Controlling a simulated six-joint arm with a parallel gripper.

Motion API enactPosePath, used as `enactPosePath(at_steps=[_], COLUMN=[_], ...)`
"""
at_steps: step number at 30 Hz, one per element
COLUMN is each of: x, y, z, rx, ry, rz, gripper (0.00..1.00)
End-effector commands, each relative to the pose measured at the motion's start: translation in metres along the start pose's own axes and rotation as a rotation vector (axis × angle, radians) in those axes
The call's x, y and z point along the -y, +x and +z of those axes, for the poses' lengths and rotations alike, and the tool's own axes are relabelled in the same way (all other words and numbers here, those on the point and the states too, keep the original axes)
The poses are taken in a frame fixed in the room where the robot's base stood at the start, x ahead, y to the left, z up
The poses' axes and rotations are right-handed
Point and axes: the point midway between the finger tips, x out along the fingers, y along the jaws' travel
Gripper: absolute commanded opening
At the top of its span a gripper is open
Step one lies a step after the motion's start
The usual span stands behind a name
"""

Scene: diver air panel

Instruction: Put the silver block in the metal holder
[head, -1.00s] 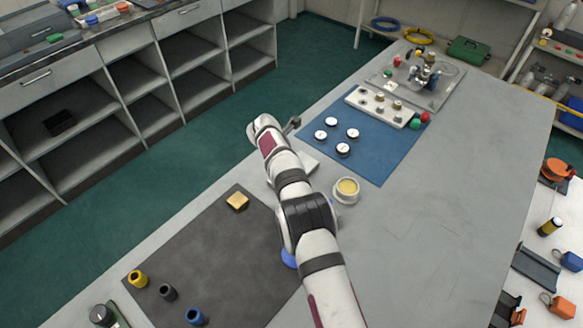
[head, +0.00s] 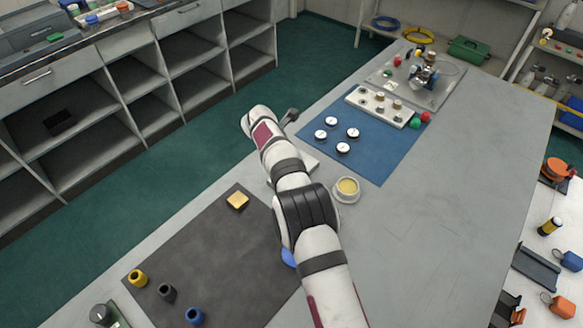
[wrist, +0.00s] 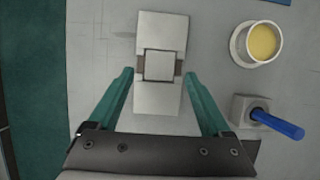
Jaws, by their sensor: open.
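In the wrist view a square silver block (wrist: 159,65) lies at the middle of a pale metal holder (wrist: 160,28), with a brown patch showing on its left and right sides. I cannot tell how deep it sits. My gripper (wrist: 159,76) is open, its two teal fingers to either side of the block and holder, with visible gaps. In the head view a pale edge of the holder (head: 312,163) shows beside my arm, which hides the block and my fingers.
A cup of yellow contents (wrist: 263,42) stands right of the holder. Below it is a grey stand with a blue-handled tool (wrist: 278,124). A blue mat with several gauges (head: 375,160) lies behind.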

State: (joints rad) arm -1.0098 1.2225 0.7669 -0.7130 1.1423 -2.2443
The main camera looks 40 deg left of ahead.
Motion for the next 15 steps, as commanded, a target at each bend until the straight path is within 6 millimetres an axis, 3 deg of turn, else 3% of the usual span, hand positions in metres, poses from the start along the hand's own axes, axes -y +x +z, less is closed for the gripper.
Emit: enactPosePath(at_steps=[7,11,15], x=[-0.001,-0.001,0.0], y=[-0.067,-0.085,-0.091], z=[0.0,0.0,0.0], rx=[0.002,0.001,0.0], ry=[0.0,0.001,0.001], rz=[0.003,0.001,0.0], gripper=[0.83,0.83,0.83])
